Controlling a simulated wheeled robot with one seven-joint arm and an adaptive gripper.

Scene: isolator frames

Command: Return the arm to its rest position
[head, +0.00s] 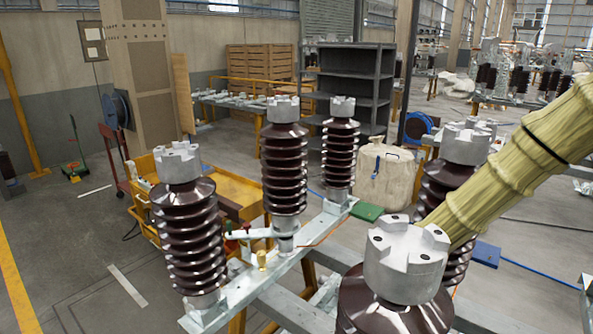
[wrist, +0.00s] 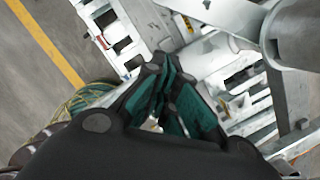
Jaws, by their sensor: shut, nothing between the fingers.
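My arm (head: 515,160), in a pale yellow sleeve, reaches in from the upper right of the head view and slopes down behind the metal cap of the front insulator (head: 405,260). My gripper is hidden there. In the wrist view my gripper (wrist: 164,82) shows as dark fingers with teal pads, shut and empty, pointing down over metal frame parts. No contact with the frame is visible.
Brown ribbed insulators stand close by: left (head: 186,235), middle (head: 284,165), rear (head: 340,150) and one behind my arm (head: 447,190). Galvanized beams (head: 270,280) carry them. A grey metal cylinder (wrist: 295,32) is right of my gripper. Floor (head: 80,250) is open at left.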

